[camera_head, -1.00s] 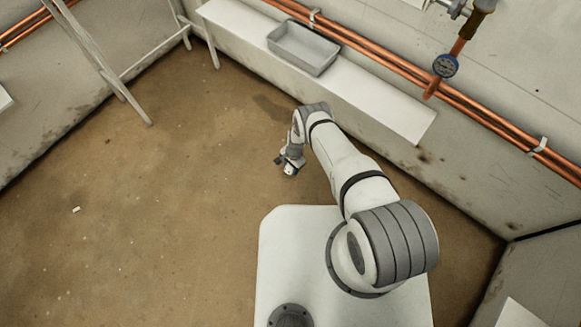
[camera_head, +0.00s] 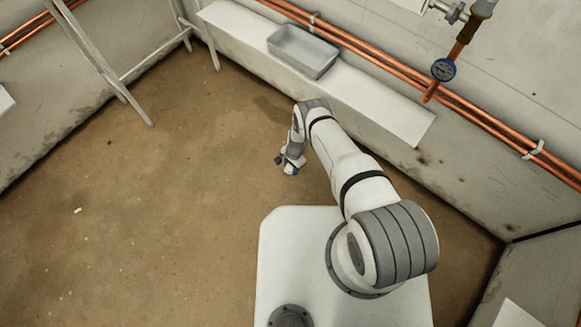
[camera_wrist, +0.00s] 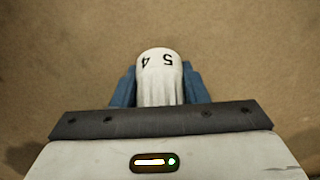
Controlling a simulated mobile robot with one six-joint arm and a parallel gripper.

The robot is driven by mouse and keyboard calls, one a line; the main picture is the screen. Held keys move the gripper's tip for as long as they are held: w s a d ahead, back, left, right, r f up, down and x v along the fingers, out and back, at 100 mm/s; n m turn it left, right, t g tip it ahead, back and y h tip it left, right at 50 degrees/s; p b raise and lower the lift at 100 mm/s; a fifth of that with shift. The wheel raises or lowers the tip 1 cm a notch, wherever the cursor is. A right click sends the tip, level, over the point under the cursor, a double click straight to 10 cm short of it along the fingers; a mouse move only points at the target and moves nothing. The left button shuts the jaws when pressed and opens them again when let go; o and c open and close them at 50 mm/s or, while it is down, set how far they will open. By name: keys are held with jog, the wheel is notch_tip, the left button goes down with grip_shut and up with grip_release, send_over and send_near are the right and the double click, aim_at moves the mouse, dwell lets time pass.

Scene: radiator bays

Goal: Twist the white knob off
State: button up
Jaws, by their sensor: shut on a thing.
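The white knob (camera_wrist: 160,75) is ribbed, with a 4 and a 5 printed on its rim. In the wrist view it sits between the two blue fingers of my gripper (camera_wrist: 160,85), which is shut on it. Only brown floor shows around and behind the knob, and it touches no pipe or valve there. In the head view my gripper (camera_head: 289,163) hangs over the floor just in front of the shelf, pointing down. The knob is too small there to make out clearly.
A grey tray (camera_head: 302,52) stands on the white shelf (camera_head: 375,107) along the wall. Copper pipes (camera_head: 480,122) run above it, with a blue gauge (camera_head: 444,70) and a valve fitting (camera_head: 483,8) at the upper right. A white frame (camera_head: 100,62) stands at left. The floor between is mostly clear.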

jog(key=shift+r+p, duration=1.15)
jog(key=shift+r, duration=0.85)
